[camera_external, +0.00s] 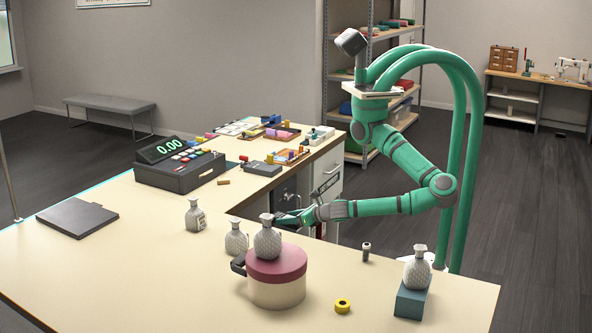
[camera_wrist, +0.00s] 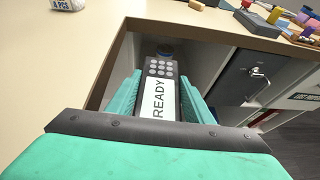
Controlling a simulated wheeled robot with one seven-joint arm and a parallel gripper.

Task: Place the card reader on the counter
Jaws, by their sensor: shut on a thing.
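My gripper (camera_wrist: 158,98) is shut on the card reader (camera_wrist: 158,97). The reader is a slim dark device with a grey keypad and a white screen reading READY, held between the two green fingers. In the external view my gripper (camera_external: 288,217) is by the inner corner of the L-shaped counter (camera_external: 140,270), just behind a patterned vase. The reader is hard to make out there. In the wrist view it hangs over the gap inside that corner, with the pale counter top (camera_wrist: 45,65) to the left and beyond.
A maroon-lidded pot (camera_external: 277,285) with a patterned vase (camera_external: 267,240) on its lid stands close to my gripper. More vases (camera_external: 194,215) stand nearby. A cash register (camera_external: 180,168) and a dark flat folder (camera_external: 77,218) are further left. The front left of the counter is clear.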

